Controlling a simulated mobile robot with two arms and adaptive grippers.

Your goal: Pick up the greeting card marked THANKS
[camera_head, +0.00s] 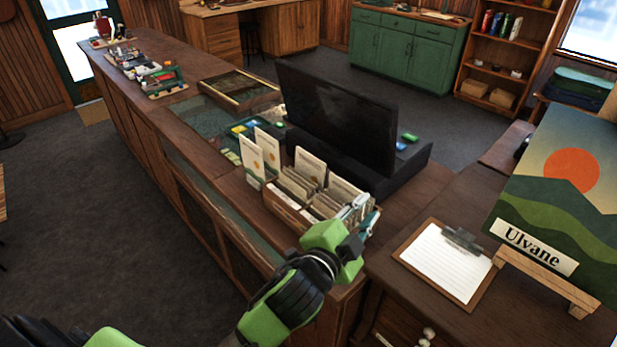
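A wooden card box (285,209) stands on the counter and holds several rows of upright cards (325,198). Taller cream cards stand at its back, one at the back right (310,166) and two at the left (268,149). Their print is too small to read, so I cannot tell which is the card marked THANKS. My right gripper is not in view.
A black monitor (335,118) stands right behind the box. A clipboard (445,262) and a sign reading Ulvane (560,200) on a small easel are to the right. The long counter (170,125) runs back left with trays and small goods. Open floor lies left.

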